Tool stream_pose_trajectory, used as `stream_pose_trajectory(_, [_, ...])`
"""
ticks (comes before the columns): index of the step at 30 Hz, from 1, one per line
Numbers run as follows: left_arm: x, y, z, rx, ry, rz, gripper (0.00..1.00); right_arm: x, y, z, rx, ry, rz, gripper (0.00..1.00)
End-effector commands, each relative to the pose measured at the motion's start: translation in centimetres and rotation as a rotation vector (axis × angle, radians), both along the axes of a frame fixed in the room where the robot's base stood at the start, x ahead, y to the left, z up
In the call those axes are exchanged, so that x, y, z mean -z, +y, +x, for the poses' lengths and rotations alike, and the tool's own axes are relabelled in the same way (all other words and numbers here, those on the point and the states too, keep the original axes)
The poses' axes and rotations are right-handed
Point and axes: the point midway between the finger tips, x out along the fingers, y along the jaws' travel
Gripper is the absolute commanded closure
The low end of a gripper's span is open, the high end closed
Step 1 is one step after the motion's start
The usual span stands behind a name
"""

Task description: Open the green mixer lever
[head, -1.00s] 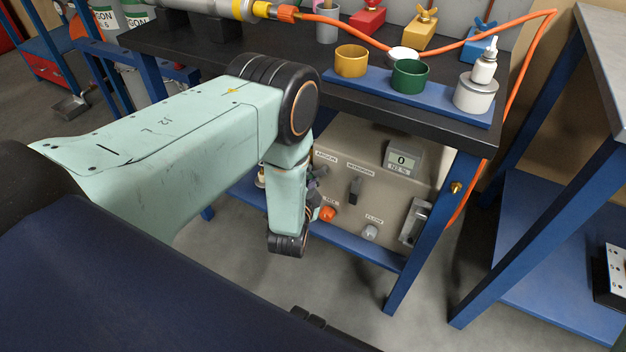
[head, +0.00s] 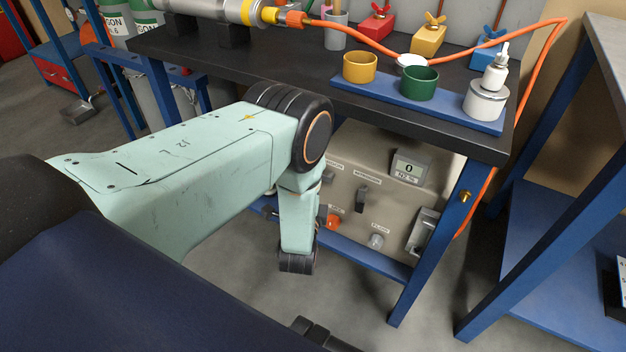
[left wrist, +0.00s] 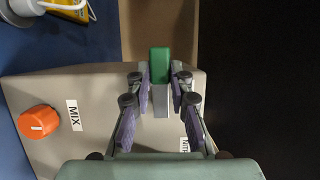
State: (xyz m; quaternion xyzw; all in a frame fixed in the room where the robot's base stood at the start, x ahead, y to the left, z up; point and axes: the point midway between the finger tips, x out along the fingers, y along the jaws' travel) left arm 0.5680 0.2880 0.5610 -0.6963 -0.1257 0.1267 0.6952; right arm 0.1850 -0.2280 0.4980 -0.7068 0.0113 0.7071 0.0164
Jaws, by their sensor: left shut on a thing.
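The mixer is a beige box (head: 385,160) under the bench, with a grey display reading 0. In the left wrist view its face (left wrist: 90,100) shows a MIX label and a partly covered label starting NIT. The green lever (left wrist: 160,62) has a green tip and a grey stem standing out from the box. My left gripper (left wrist: 161,76) is shut on it, with one finger on each side. In the head view my left arm hides the gripper and the green lever. My right gripper is not in view.
An orange knob (left wrist: 38,122) is beside the MIX label. A dark lever (head: 361,199) sits under the other label on the box front. The blue bench leg (head: 432,245) stands close by on the right. Cups stand on a blue tray (head: 350,88) above.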

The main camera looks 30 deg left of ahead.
Motion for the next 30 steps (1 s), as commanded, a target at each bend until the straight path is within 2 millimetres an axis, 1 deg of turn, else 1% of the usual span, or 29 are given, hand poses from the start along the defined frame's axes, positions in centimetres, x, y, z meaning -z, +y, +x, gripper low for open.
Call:
stream_pose_trajectory(15, [-0.15,0.13,0.0,-0.003,-0.003,0.02,1.0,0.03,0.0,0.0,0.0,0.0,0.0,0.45])
stream_pose_trajectory(16, [-0.15,0.13,0.0,-0.003,-0.003,0.02,0.78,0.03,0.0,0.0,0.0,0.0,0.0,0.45])
stream_pose_trajectory(18, [-0.15,0.12,0.01,-0.003,-0.003,0.019,0.72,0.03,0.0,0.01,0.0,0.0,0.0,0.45])
stream_pose_trajectory(24, [-0.12,0.06,0.01,-0.001,-0.002,0.018,0.57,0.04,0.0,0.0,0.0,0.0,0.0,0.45])
stream_pose_trajectory(30, [-0.1,0.03,0.01,0.0,-0.002,0.018,0.57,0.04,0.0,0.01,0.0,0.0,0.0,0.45])
